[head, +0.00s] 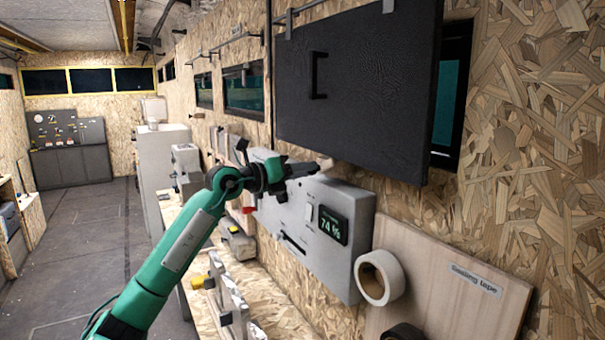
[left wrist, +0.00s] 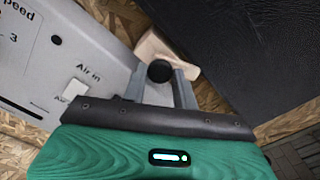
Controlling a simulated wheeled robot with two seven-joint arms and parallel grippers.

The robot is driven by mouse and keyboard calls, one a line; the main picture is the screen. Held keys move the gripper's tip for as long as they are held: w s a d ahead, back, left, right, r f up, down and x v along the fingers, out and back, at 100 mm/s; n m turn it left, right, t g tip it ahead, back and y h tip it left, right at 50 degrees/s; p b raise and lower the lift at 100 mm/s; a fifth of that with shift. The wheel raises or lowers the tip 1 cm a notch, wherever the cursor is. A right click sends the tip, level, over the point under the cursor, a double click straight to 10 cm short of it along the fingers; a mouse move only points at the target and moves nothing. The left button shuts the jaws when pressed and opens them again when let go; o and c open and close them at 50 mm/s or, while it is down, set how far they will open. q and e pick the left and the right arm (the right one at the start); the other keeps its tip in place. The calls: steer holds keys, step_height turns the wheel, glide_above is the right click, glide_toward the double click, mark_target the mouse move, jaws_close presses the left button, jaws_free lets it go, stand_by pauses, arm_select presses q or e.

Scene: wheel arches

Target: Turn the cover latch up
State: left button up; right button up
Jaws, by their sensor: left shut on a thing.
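The cover latch is a small pale wooden block (head: 326,163) just under the lower edge of the black cover (head: 350,85). In the left wrist view the latch (left wrist: 160,47) lies at a slant beside the cover (left wrist: 235,45), with a round black part (left wrist: 160,71) at its near end. My left gripper (head: 314,169) reaches in from the left and is shut on the latch. In the left wrist view its grey fingers (left wrist: 160,88) are on either side of the black part. The fingers hide part of the latch. My right gripper is not in view.
Below the latch is a grey control box (head: 292,208) with a display (head: 333,225). A tape roll (head: 379,277) hangs at its right, before a wooden board (head: 450,285). A workbench (head: 265,295) runs along the wall. The floor at left is clear.

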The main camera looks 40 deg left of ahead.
arm_select(q)
steer(key=shift+n+p, duration=0.65)
steer(key=shift+n, duration=5.65)
steer(key=o, duration=1)
steer(key=shift+c, duration=0.2)
